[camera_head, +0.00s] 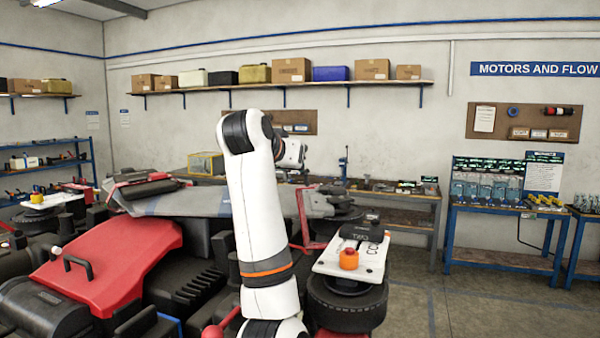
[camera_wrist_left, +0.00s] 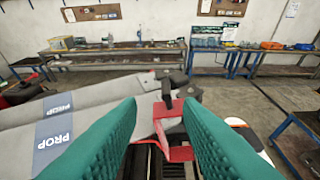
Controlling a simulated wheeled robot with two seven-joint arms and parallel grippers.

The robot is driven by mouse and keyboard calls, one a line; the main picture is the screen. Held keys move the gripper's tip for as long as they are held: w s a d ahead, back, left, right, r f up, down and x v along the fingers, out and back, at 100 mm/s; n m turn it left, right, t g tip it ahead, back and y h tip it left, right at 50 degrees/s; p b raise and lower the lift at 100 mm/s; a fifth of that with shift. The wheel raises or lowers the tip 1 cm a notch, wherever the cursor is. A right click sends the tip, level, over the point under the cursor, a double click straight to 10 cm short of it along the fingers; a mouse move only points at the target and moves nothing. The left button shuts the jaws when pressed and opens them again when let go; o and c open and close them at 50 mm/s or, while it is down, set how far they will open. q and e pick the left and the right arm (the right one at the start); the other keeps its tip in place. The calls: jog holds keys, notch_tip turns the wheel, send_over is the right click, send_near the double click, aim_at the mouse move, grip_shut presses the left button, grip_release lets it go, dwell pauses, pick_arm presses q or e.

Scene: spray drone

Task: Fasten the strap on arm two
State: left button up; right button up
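The spray drone's grey folded arms (camera_head: 190,203) lie across its body; in the left wrist view a grey arm (camera_wrist_left: 110,112) bears blue PROP labels. A red strap-like loop or bracket (camera_wrist_left: 174,128) stands at the right end of that arm, with a black piece (camera_wrist_left: 167,90) above it. The red part also shows in the head view (camera_head: 303,222), partly behind my left arm. My left gripper (camera_wrist_left: 160,104) is open, its green fingers spread, with the red part ahead between them. Nothing is held. The head view hides these fingers behind the arm. My right gripper is not in view.
A red tank cover (camera_head: 110,262) with a black handle is at the left. A white-topped motor pod with an orange knob (camera_head: 348,259) stands right of my arm. Workbenches (camera_head: 400,210) and a blue table (camera_head: 500,258) line the wall. Floor at the right is clear.

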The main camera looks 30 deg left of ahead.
aim_at(305, 173)
pick_arm(q)
jog(key=p+x, duration=0.4)
jog(key=x, duration=0.6)
jog(key=shift+w+d+r+p, duration=0.1)
jog(key=shift+d+p, duration=0.1)
jog(key=shift+p, duration=0.15)
jog(key=shift+w+d, duration=0.2)
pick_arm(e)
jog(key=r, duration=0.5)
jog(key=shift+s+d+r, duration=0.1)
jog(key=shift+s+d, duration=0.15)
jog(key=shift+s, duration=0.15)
pick_arm(q)
jog(key=shift+a, duration=0.1)
jog(key=shift+w, duration=0.1)
jog(key=c, duration=0.6)
grip_shut()
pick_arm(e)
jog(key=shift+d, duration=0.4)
